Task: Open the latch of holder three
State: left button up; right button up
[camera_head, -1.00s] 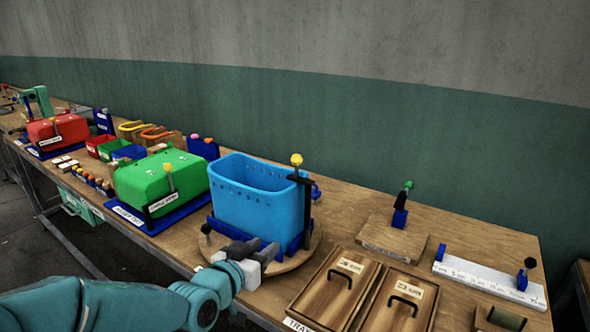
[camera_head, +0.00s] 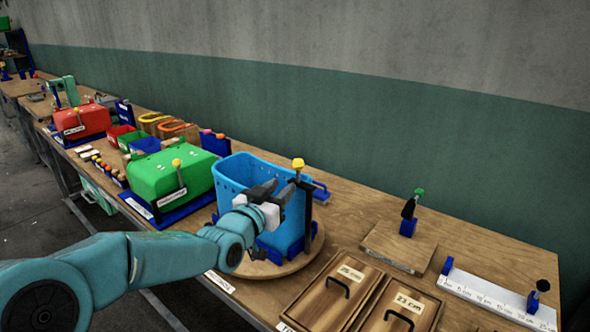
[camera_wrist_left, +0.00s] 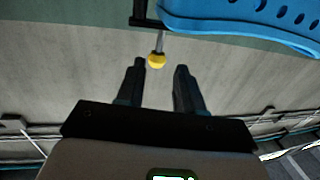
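A light-blue basket (camera_head: 235,172) stands in a dark blue holder (camera_head: 272,254) on a round wooden board. A black post (camera_head: 307,208) with a yellow-knobbed lever (camera_head: 298,164) rises at its right. No label naming holder three is readable here. My left gripper (camera_head: 275,190) is in front of the basket's upper part, left of and below the yellow knob. In the left wrist view my left gripper (camera_wrist_left: 160,68) is open and empty. The yellow knob (camera_wrist_left: 156,60) appears near its fingertips, and the basket (camera_wrist_left: 240,20) lies beyond. Contact cannot be told. My right gripper is out of view.
A green press (camera_head: 165,173) with a yellow-knobbed lever stands left of the basket. Two wooden lids (camera_head: 342,292) with black handles lie at the right front. Farther right are a green-knobbed lever (camera_head: 411,205) and a white ruler strip (camera_head: 490,294).

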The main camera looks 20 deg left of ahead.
aim_at(297, 173)
pick_arm(q)
jog(key=w, duration=0.2)
jog(key=w+p, duration=0.1)
jog(key=w, duration=0.1)
jog(key=w+d+p, duration=0.1)
jog(key=w, duration=0.2)
jog(key=shift+d, duration=0.1)
